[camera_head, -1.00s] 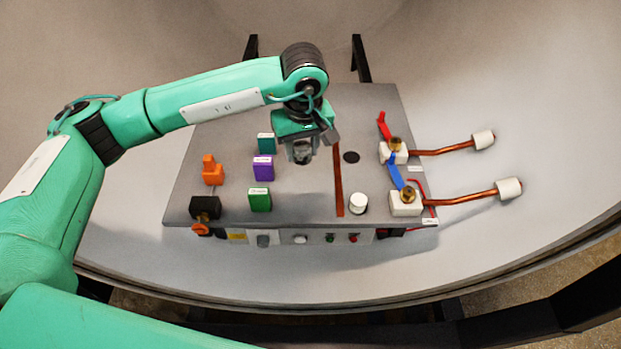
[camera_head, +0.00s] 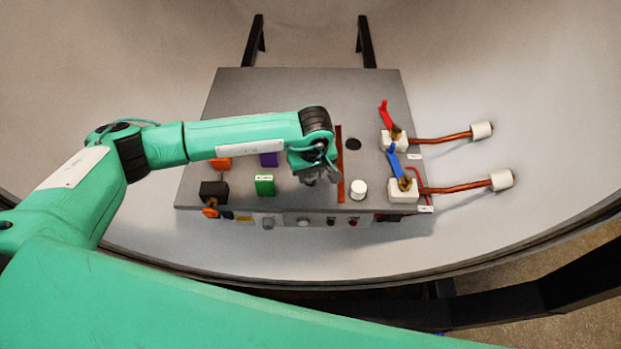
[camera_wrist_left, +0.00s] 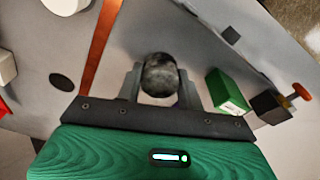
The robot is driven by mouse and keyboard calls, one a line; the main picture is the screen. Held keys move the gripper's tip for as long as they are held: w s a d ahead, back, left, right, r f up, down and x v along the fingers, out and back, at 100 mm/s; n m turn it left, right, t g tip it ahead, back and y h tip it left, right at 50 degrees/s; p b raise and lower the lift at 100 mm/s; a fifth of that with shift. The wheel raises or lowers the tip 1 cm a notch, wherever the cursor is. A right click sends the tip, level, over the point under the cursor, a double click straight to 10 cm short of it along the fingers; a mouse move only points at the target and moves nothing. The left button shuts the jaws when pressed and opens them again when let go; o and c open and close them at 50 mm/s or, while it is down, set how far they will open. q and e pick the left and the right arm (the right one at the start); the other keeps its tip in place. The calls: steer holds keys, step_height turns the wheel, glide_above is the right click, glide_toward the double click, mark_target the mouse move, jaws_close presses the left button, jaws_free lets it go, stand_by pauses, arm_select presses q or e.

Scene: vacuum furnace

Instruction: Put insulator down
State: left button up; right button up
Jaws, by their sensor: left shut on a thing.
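My left gripper (camera_head: 318,178) is over the front part of the grey panel (camera_head: 260,95), left of the copper strip. In the left wrist view its fingers (camera_wrist_left: 160,85) are shut on a round, mottled dark grey piece, the insulator (camera_wrist_left: 159,75). Whether its underside touches the panel cannot be told. In the head view the gripper mostly hides it. A white cylinder (camera_head: 359,189) stands on the panel right of the copper strip. My right gripper is not in view.
A green block (camera_head: 264,185), a purple block (camera_head: 269,160) and a black block (camera_head: 214,190) stand left of the gripper. The copper strip (camera_head: 340,160) and a dark hole (camera_head: 353,144) lie right. Red (camera_head: 385,113) and blue (camera_head: 394,160) levers are farther right.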

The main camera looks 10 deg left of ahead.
mark_target(311, 182)
arm_select(q)
step_height(311, 182, down, 4)
steer(key=shift+f+p, duration=0.1)
steer(key=shift+p, duration=0.6)
steer(key=shift+f, duration=0.25)
steer(key=o, duration=1)
steer(key=shift+r, duration=0.1)
steer(key=shift+r, duration=0.2)
steer(key=r+b, duration=0.1)
steer(key=r, duration=0.2)
steer(key=r+b, duration=0.1)
steer(key=r, duration=0.3)
steer(key=s+r+b, duration=0.1)
steer(key=r, duration=0.2)
steer(key=shift+d+r+b, duration=0.25)
steer(key=shift+d+b, duration=0.05)
steer(key=shift+d, duration=0.05)
steer(key=shift+s+r, duration=0.15)
steer(key=shift+r, duration=0.45)
